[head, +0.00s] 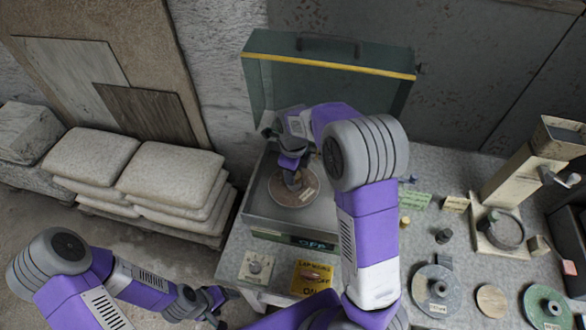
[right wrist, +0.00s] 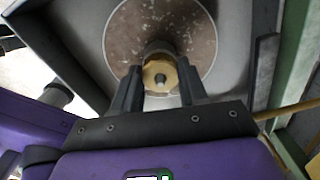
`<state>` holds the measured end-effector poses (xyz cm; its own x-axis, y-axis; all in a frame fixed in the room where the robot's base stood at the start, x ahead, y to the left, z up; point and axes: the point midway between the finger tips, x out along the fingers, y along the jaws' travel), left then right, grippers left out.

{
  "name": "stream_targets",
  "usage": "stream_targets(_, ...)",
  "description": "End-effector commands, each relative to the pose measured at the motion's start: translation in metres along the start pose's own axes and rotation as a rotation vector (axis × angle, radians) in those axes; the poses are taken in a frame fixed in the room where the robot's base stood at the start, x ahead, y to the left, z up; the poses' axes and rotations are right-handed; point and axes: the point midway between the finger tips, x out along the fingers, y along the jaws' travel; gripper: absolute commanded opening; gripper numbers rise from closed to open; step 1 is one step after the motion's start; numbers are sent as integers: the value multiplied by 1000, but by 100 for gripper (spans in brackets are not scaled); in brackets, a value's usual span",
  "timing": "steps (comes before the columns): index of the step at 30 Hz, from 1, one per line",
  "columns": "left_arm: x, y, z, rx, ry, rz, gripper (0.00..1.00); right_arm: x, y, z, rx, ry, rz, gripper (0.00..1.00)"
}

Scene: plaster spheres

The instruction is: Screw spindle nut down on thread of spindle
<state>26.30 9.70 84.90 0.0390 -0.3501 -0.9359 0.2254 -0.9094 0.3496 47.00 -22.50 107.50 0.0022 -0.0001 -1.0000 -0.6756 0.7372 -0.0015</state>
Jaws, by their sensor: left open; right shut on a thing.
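My right gripper (right wrist: 159,74) is shut on the nut, one finger on each side. In the head view my right gripper (head: 293,181) reaches down over the disc (head: 283,197) inside the machine's tray, and hides the nut. How far down the thread the nut sits cannot be told. My left gripper (head: 218,300) is open and empty, low in front of the bench, away from the machine.
A green guard with a yellow edge (head: 330,62) stands raised behind the tray. Discs (head: 437,291) and a press-like stand (head: 510,190) occupy the right bench. Stacked sacks (head: 170,172) stand left.

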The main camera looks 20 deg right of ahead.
Motion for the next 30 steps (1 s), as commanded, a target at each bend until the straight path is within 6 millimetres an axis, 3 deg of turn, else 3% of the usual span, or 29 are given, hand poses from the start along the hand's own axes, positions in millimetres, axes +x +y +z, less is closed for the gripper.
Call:
stream_targets(7, 0, 0, 0, 0, 0, 0, 73, 1, 2, -2, 12, 9, 9, 12)
stream_targets(8, 0, 0, 0, 0, 0, 0, 73, 1, 2, -3, 11, 9, 9, 46)
stream_targets(13, 0, 0, 0, 0, 0, 0, 73, 1, 2, -2, 10, 7, 7, 72)
stream_targets(19, 0, 0, 0, 0, 0, 0, 73, 1, 1, -1, 8, 5, 5, 73)
stream_targets(23, 0, 0, 0, 0, 0, 0, 73, 1, 1, -1, 8, 4, 4, 58)
stream_targets(30, 0, 0, 0, 0, 0, 0, 73, 1, 1, -1, 3, 3, 4, 58)
